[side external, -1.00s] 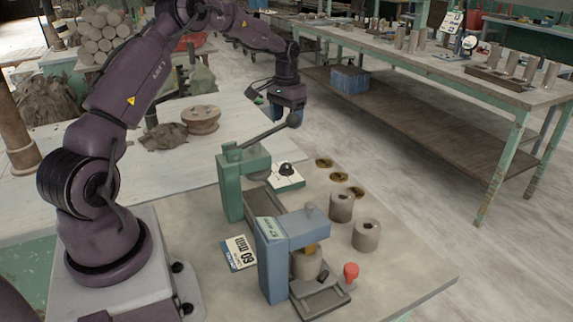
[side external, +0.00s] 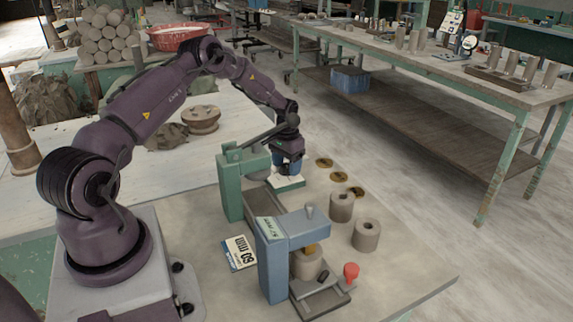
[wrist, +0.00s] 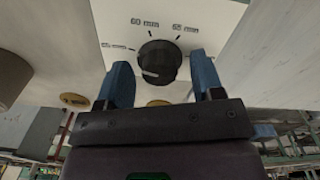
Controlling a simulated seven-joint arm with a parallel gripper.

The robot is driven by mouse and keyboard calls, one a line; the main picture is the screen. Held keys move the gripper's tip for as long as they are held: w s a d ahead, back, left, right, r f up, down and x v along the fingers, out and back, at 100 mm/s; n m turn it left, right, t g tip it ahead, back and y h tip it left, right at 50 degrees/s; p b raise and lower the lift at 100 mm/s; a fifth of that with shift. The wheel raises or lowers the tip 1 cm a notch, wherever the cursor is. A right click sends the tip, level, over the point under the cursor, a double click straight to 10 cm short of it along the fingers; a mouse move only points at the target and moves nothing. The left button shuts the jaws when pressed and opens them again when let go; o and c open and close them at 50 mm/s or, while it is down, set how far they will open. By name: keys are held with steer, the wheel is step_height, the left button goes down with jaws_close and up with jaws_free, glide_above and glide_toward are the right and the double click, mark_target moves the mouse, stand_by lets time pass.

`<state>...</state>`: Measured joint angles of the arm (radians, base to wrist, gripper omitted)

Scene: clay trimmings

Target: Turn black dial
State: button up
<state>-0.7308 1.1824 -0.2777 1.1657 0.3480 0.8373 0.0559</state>
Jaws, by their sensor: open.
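The black dial (wrist: 158,62) sits on a white panel (wrist: 120,12) marked 60 mm, 65 mm and a third, partly unreadable mark at left. Its white pointer line faces left and slightly down, just below the left mark. My gripper (wrist: 161,68) is open, with one blue finger on each side of the dial and a visible gap to both. In the side view my gripper (side external: 289,160) points down over the white box (side external: 287,184), close to it, and hides the dial there.
A green press (side external: 230,185) with a long lever stands just left of my gripper. A blue press (side external: 270,255) holds a clay cylinder nearer the camera. Two hollow cylinders (side external: 366,235), brass discs (side external: 340,177) and a printed size card (side external: 239,252) lie around.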

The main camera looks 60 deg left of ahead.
steer(key=shift+f, duration=0.1)
steer(key=c, duration=0.9)
steer(key=shift+m, duration=0.3)
steer(key=m, duration=0.9)
steer(key=shift+m, duration=0.4)
steer(key=m, duration=0.9)
steer(key=shift+m, duration=0.3)
